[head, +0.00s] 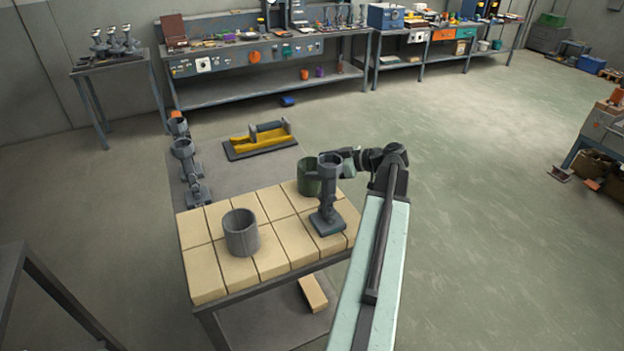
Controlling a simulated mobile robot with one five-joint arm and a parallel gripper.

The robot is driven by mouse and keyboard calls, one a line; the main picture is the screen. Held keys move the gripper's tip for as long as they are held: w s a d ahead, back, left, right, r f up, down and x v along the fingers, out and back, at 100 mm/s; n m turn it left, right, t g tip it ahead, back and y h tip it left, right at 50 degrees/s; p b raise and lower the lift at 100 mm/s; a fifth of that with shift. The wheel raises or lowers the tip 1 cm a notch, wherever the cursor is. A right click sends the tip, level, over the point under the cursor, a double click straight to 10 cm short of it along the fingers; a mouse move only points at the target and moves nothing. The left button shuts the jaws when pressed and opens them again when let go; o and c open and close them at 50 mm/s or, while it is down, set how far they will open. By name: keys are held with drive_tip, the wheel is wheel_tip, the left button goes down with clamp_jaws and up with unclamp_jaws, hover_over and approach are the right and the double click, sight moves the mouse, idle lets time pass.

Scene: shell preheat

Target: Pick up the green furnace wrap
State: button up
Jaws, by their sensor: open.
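The dark green furnace wrap (306,181) is an open-topped cylinder standing upright at the back right of the brick-topped table (204,258). A grey upright burner-like stand (328,216) is in front of its right side and hides part of it. My gripper (342,160) is at the end of my arm, just right of the green wrap and near the top of the stand. It is open and I see nothing held in it. The fingertips are small and partly overlapped by the stand's top, so I cannot tell whether they touch anything.
A grey hollow cylinder (241,236) stands at the table's front left. A yellow-and-grey item (262,140) lies behind the table. Workbenches (270,85) line the back wall.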

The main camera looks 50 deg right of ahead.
sight(311, 166)
drive_tip(key=x, duration=0.3)
drive_tip(key=shift+w+a+f+b, duration=0.1)
drive_tip(key=shift+a+b, duration=0.05)
drive_tip(key=shift+b, duration=0.25)
drive_tip(key=c, duration=1.4)
